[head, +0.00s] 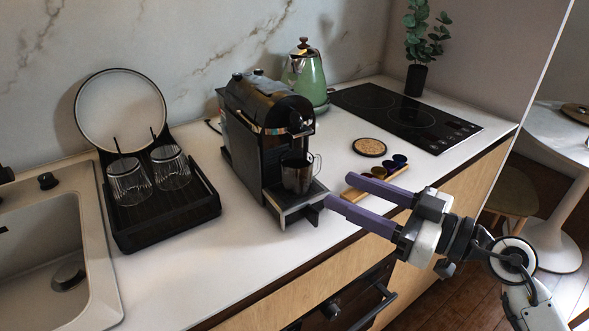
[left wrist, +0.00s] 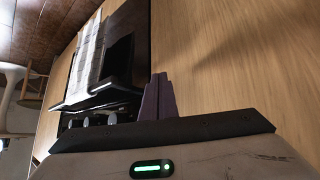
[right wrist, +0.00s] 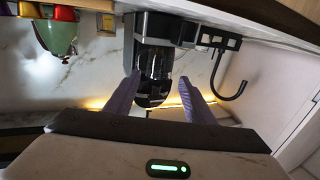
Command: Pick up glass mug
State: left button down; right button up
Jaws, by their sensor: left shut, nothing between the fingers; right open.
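The clear glass mug (head: 298,174) stands upright on the drip tray of the black coffee machine (head: 262,130), with its handle toward the right. My right gripper (head: 343,190) is open and empty, to the right of the mug and apart from it, with its purple fingers pointing at the machine. In the right wrist view, which looks upside down, the mug (right wrist: 154,64) appears ahead between the open fingers (right wrist: 160,80). My left gripper (left wrist: 158,98) is shut and empty, seen only in the left wrist view, in front of wooden cabinet panels.
A black rack (head: 168,218) with two upturned glasses stands left of the machine, beside the sink (head: 40,255). A green kettle (head: 305,72) and hob (head: 405,115) are behind right. Small cups on a wooden holder (head: 352,193) sit near the right fingers.

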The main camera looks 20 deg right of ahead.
aim_at(310, 170)
jog(key=x, duration=0.9)
jog(key=shift+w+a+f, duration=0.1)
jog(key=shift+w+a, duration=0.1)
jog(key=shift+w, duration=0.05)
jog(key=c, duration=1)
jog(key=shift+r+p, duration=0.35)
jog(key=shift+r, duration=0.55)
jog(key=shift+s+d+f, duration=0.15)
jog(key=shift+s+d, duration=0.35)
jog(key=shift+s, duration=0.05)
jog(key=shift+b+v, duration=0.7)
jog(key=shift+v, duration=7.5)
jog(key=shift+s, duration=0.1)
